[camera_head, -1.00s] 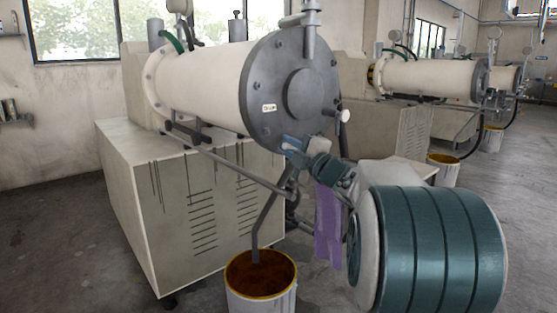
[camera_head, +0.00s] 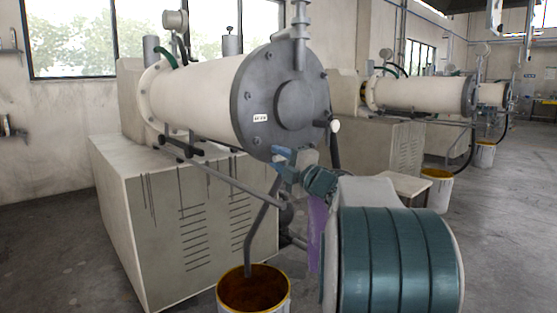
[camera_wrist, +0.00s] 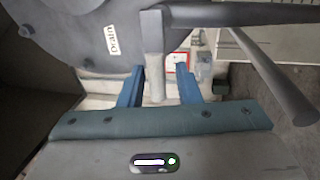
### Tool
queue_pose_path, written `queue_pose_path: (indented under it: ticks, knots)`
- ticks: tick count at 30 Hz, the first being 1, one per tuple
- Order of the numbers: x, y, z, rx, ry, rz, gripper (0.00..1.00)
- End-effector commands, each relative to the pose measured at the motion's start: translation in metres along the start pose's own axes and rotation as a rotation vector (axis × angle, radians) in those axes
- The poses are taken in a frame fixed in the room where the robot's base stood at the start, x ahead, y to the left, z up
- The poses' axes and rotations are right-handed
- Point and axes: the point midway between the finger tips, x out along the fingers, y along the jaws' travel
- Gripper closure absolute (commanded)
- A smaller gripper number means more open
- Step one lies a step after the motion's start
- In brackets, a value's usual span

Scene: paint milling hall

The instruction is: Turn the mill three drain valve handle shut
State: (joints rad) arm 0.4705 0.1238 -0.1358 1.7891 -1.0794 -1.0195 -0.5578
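The near mill is a cream drum (camera_head: 200,92) with a dark grey round end plate (camera_head: 262,95). My gripper (camera_head: 283,157) is at the plate's lower edge. In the wrist view my gripper (camera_wrist: 160,68) has its two blue fingers apart. A short grey bar, seemingly the valve handle (camera_wrist: 155,85), lies between them, nearer the left finger. A gap shows on the right; contact on the left cannot be told. The handle is hard to make out in the head view.
An open paint bucket (camera_head: 223,299) stands below a grey drain pipe (camera_head: 262,228). A purple cloth (camera_head: 316,235) hangs beside my arm. Grey pipes (camera_wrist: 265,70) cross the upper right of the wrist view. More mills (camera_head: 415,95) and buckets (camera_head: 437,188) stand at the right.

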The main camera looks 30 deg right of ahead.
Motion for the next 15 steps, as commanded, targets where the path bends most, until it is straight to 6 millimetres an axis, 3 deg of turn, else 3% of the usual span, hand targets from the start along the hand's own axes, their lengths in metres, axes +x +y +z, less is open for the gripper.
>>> queue_pose_path:
  ticks: [10,15]
  knots:
    - [-0.002,0.002,-0.001,0.000,0.000,0.003,0.67]
    - [-0.023,0.003,0.000,0.000,-0.003,0.002,0.67]
